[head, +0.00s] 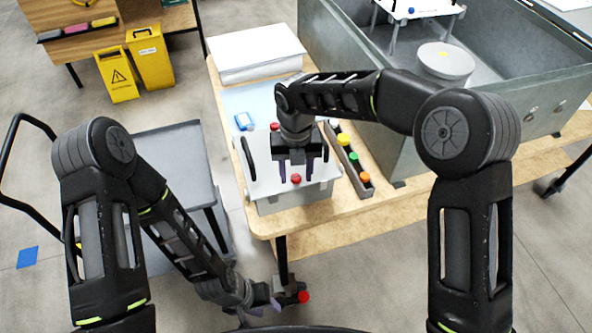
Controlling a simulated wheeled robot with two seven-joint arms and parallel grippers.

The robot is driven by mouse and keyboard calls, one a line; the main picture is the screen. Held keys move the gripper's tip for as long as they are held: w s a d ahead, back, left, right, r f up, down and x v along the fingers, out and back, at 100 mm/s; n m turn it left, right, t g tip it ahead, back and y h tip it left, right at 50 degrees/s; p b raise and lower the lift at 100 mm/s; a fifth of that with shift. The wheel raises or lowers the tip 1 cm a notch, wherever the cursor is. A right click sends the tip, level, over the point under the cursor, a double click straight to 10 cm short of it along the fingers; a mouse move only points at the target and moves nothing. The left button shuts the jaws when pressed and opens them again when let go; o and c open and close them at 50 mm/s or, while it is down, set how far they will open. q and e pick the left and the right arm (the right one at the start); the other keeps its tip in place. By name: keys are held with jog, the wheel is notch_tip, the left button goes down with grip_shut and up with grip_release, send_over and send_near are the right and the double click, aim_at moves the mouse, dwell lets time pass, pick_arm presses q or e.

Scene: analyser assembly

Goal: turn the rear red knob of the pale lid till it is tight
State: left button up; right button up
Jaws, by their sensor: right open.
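The pale lid (262,180) sits on a grey box at the near left of the wooden table. A rear red knob (274,127) shows at the lid's far side, beside my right arm's wrist. A front red knob (296,178) shows near the lid's front edge. My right gripper (297,176) is open over the lid, its purple fingers pointing down. In the picture the front knob appears between their tips; I cannot tell the height gap. My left gripper (278,302) is low, off the table's front edge, beside a small red round thing (303,297); whether it holds it is unclear.
A big grey metal bin (400,158) stands further right. A white stack (255,52) lies behind. A grey cart (172,160) stands left.

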jog(key=shift+f, duration=0.2)
jog(key=shift+c, duration=0.4)
grip_shut()
